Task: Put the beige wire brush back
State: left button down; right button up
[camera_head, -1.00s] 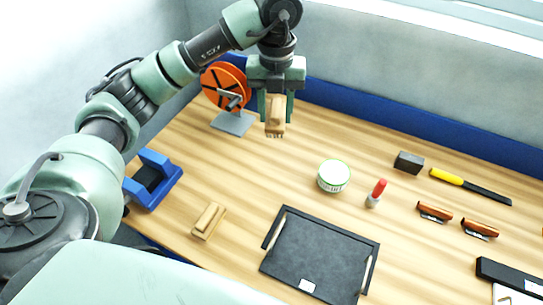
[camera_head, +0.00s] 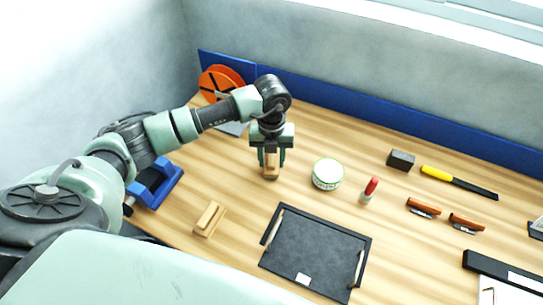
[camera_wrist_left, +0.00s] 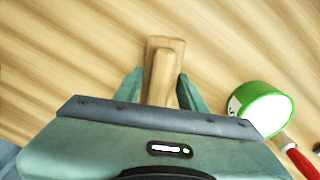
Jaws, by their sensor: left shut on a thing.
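My left gripper (camera_head: 271,161) is shut on a beige wooden brush (camera_head: 271,170), held upright over the wooden table, left of the white-and-green tin. In the left wrist view the brush (camera_wrist_left: 162,70) stands between the two fingers (camera_wrist_left: 160,90) with its far end beyond them. Whether its lower end touches the table I cannot tell. A second beige wooden brush-like block (camera_head: 209,219) lies on the table at front left. My right gripper is not in view.
A black tray (camera_head: 312,247) with two side handles lies at the front middle. A blue holder (camera_head: 156,184) and an orange reel (camera_head: 221,82) are left. Bare table lies between brush and tray.

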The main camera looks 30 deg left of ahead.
aim_at(272, 157)
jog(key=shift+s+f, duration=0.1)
pick_arm(q)
jog(key=shift+f, duration=0.15)
jog(key=c, duration=0.9)
grip_release()
jog(key=shift+c, duration=0.2)
jog(key=shift+o, duration=0.5)
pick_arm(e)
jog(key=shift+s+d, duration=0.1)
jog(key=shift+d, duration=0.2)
pick_arm(q)
jog(key=shift+r, duration=0.35)
notch_tip(272, 157, up, 12)
jog(key=b, duration=0.4)
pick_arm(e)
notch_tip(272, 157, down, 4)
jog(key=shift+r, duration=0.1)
pick_arm(q)
jog(key=shift+f, duration=0.15)
